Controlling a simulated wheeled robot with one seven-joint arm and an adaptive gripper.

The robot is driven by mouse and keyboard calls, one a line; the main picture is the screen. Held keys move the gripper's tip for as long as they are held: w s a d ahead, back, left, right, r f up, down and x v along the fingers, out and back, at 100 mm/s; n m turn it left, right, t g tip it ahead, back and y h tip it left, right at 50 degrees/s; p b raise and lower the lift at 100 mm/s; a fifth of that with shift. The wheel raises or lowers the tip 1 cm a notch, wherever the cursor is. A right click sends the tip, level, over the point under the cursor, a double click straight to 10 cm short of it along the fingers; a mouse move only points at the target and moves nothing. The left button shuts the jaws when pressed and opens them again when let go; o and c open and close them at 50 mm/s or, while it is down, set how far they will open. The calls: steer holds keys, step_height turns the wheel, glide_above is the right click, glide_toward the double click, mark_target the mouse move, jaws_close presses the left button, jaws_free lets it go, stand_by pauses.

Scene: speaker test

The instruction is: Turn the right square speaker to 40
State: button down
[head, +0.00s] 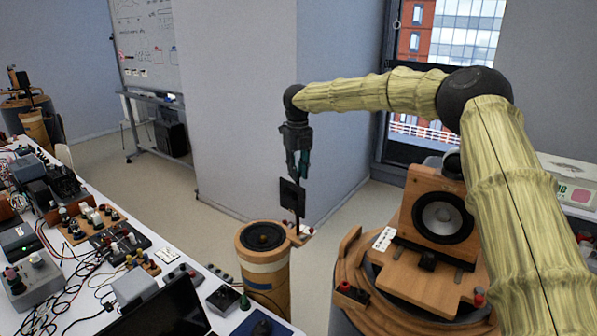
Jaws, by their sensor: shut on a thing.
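The square speaker (410,212) on the right is a wooden box with a dark round cone. It stands on a wooden board over a round wooden base (352,262), partly hidden by my arm. A small white marked card (384,239) lies at its left; its markings are too small to read. My gripper (299,174) is left of the speaker and well apart from it, pointing down. It is shut on a dark square plate (291,195), above the right edge of a round wooden drum-like speaker (263,240).
A table (75,322) on the left is crowded with cables, boxes, knobs and a laptop (165,312). A wall corner (240,110) stands behind my gripper. Floor shows between the two round stands.

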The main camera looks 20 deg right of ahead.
steer(key=m+b, duration=0.1)
steer(key=m, duration=0.5)
steer(key=shift+r, duration=0.1)
stand_by(0.5)
steer(key=c, duration=1.3)
jaws_free()
steer(key=shift+a, duration=0.1)
step_height(320, 180, up, 12)
